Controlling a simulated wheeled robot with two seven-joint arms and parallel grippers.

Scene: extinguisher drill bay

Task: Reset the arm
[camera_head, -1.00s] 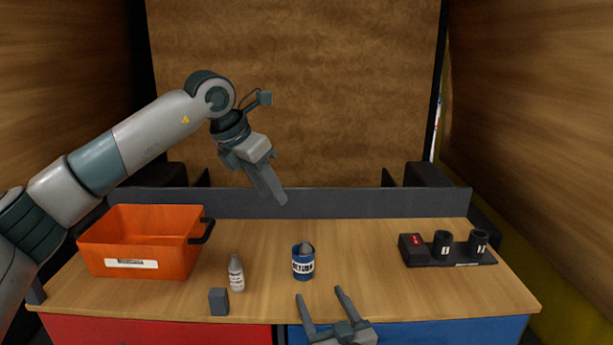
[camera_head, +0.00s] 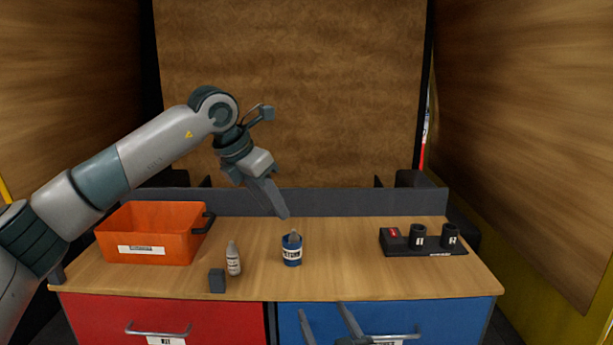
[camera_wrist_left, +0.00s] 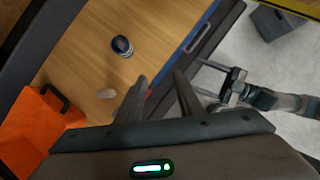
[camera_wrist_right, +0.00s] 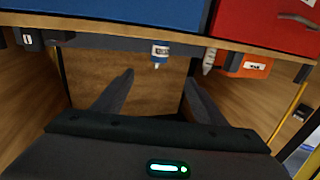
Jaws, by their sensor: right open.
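My left gripper (camera_head: 281,212) hangs in the air above the back of the bench, fingers pointing down and right. In the left wrist view its two fingers (camera_wrist_left: 161,76) stand apart with nothing between them. My right gripper (camera_head: 325,309) is low in front of the bench's blue drawer, its fingers apart and empty; its own wrist view (camera_wrist_right: 160,77) also shows them apart. It also shows in the left wrist view (camera_wrist_left: 238,82). Neither gripper touches an object.
Wood panels flank the bench. The bench between cup and holder is clear.

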